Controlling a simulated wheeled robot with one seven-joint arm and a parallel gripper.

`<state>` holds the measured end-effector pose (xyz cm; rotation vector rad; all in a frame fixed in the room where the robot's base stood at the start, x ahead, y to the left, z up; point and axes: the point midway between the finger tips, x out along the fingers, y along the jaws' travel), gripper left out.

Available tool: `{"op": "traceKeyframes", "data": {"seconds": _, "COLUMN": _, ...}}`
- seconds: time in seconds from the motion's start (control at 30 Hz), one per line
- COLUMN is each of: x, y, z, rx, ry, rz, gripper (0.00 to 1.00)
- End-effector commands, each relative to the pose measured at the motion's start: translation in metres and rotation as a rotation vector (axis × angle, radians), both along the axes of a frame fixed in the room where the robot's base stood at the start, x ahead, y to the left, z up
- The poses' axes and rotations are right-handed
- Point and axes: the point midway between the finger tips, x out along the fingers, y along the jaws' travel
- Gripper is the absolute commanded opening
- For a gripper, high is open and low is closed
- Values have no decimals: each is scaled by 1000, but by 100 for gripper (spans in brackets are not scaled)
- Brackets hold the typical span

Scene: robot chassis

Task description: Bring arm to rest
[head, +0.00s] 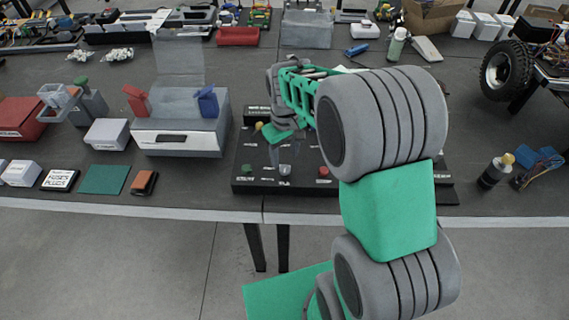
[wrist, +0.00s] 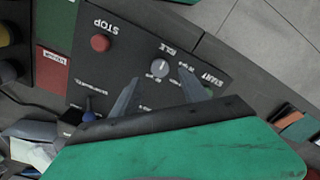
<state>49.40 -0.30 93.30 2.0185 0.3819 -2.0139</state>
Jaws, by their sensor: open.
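My gripper (wrist: 158,92) shows in the wrist view as two thin grey fingers, spread apart with nothing between them. Below them in that view is a black control panel (wrist: 130,65) with a red STOP button (wrist: 100,43), a grey knob (wrist: 160,67) and a blue-tipped switch (wrist: 89,116). In the head view my green and grey arm reaches over the table, and the gripper (head: 284,155) hangs above the panel (head: 250,185). The panel's red button (head: 324,172) and knob (head: 285,170) show; my arm hides much of its right side.
Left of the panel stands a grey box machine (head: 180,135) with red and blue clamps. A brown block (head: 144,183) and green square (head: 104,179) lie near the front edge. A bottle (head: 495,172) and wheeled chassis (head: 530,70) are at right. Bins and tools line the back.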

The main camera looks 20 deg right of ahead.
Motion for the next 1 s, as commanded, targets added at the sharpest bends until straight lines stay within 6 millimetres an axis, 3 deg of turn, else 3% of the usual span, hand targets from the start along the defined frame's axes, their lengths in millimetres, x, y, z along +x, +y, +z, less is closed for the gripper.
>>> {"op": "traceKeyframes", "data": {"seconds": 0.2, "x": 0, "y": 0, "z": 26, "rx": 0, "ry": 0, "rz": 0, "gripper": 52}}
{"op": "traceKeyframes", "data": {"seconds": 0.57, "x": 0, "y": 0, "z": 28, "rx": 0, "ry": 1, "rz": -2, "gripper": 52}}
{"op": "traceKeyframes", "data": {"seconds": 0.73, "x": 2, "y": 0, "z": 25, "rx": 0, "ry": -14, "rz": -138, "gripper": 52}}
{"op": "traceKeyframes", "data": {"seconds": 0.87, "x": -53, "y": 0, "z": -12, "rx": -11, "ry": 81, "rz": -263, "gripper": 52}}
{"op": "traceKeyframes", "data": {"seconds": 1.0, "x": -104, "y": 0, "z": -3, "rx": -15, "ry": 72, "rz": -348, "gripper": 52}}
